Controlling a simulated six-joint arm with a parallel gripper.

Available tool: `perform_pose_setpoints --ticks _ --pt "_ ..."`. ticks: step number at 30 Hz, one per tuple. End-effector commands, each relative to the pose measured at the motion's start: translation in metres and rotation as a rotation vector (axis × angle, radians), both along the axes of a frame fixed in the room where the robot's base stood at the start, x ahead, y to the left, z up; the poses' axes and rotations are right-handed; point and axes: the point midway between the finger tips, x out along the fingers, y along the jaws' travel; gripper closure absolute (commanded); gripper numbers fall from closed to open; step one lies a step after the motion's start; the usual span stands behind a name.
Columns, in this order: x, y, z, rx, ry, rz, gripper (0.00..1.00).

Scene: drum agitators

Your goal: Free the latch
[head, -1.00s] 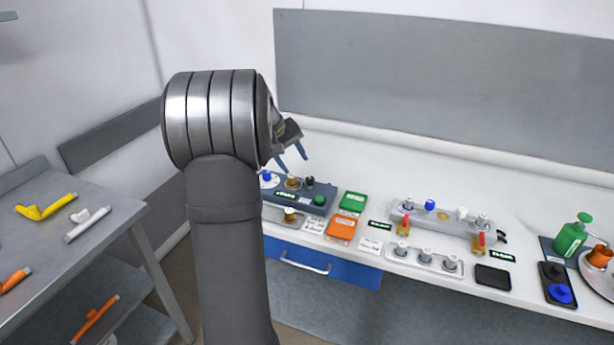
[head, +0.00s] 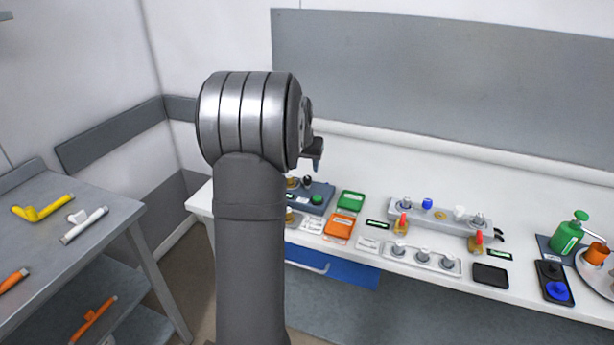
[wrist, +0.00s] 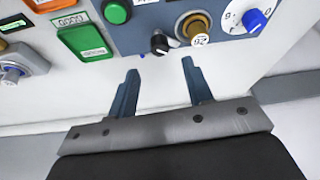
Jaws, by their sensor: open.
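My gripper (head: 317,158) hangs above the back of the white bench, its two fingers apart with nothing between them. In the wrist view, my gripper (wrist: 160,70) points toward a blue-grey control panel (wrist: 225,52). The panel carries a green button (wrist: 116,12), a black knob (wrist: 159,43), a brass knob (wrist: 196,28) and a blue dial knob (wrist: 255,20). In the head view, my arm hides part of this panel (head: 325,188). I cannot tell which part is the latch. Two red-handled brass fittings (head: 403,224) (head: 477,242) stand at a grey block (head: 440,228).
A green box (head: 350,201) and an orange box (head: 339,226) lie right of the panel. A side table (head: 100,215) holds pipe pieces.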

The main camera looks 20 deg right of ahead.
Motion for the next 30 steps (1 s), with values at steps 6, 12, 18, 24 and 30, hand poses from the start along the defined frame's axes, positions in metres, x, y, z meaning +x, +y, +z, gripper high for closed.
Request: perform_pose_setpoints --ticks 6,12,18,24,30 --pt "0.012 -0.010 -0.040 0.001 0.002 0.000 0.54" --pt "0.019 -0.015 -0.057 -0.001 0.001 0.000 0.54" --pt "0.020 -0.016 -0.061 -0.001 -0.001 0.000 0.54" --pt "0.020 -0.016 -0.061 -0.001 -0.001 0.001 0.63" --pt "0.020 -0.016 -0.061 0.000 0.000 0.001 0.98"
